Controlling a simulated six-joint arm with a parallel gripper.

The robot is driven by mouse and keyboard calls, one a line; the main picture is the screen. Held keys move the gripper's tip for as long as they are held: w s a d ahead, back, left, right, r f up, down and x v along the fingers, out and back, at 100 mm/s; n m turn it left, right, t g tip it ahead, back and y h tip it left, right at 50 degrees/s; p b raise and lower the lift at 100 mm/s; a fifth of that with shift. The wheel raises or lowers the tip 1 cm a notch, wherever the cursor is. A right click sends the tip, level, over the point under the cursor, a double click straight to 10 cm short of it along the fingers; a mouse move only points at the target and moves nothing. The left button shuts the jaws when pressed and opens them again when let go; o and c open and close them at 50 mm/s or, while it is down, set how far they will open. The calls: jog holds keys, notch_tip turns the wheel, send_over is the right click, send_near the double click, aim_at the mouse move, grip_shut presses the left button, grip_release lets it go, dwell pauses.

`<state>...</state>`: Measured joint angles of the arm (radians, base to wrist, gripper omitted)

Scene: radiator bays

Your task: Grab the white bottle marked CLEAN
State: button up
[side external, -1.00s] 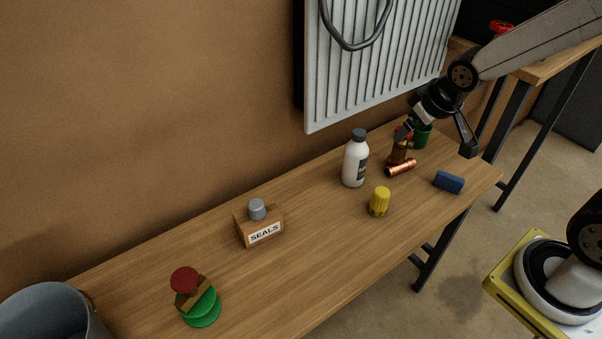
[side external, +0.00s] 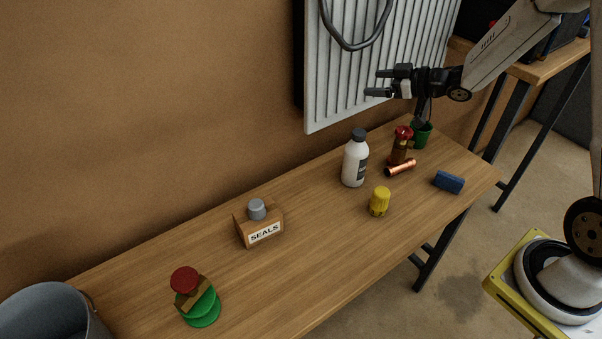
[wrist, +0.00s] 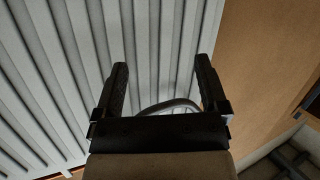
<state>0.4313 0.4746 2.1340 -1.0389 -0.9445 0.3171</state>
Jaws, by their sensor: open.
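The white bottle (side external: 354,164) with a dark grey cap stands upright on the wooden bench in the side external view. A dark label is on its right side, and its lettering is too small to read. My gripper (side external: 371,83) is above the bench, higher than the bottle and a little to its right, in front of the radiator. My gripper also shows in the wrist view (wrist: 160,85), with its two black fingers apart and nothing between them. The bottle is not in the wrist view.
A red-topped brass valve (side external: 401,146), green cup (side external: 421,134), copper piece (side external: 400,168), yellow cap (side external: 380,201) and blue block (side external: 449,182) are right of the bottle. The SEALS box (side external: 259,226) is left. The ribbed radiator (side external: 350,90) hangs behind. Bench between box and bottle is clear.

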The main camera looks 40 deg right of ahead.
aim_at(353, 134)
jog(key=s+f+n+g+y, duration=0.1)
jog(key=s+f+n+y, duration=0.25)
jog(key=f+y, duration=0.75)
jog(key=shift+w+a+f+h, duration=0.4)
jog(key=shift+w+a+h, duration=0.15)
jog(key=shift+w+a, duration=0.35)
jog(key=shift+w+a+f+h, duration=0.45)
jog(key=shift+w+a+h, duration=0.05)
jog(key=shift+w+a, duration=0.35)
jog(key=shift+w+a+f+h, duration=0.4)
jog(key=shift+w+a+h, duration=0.15)
jog(key=shift+w+a, duration=0.3)
jog(key=shift+s, duration=0.1)
grip_shut()
dwell(0.5)
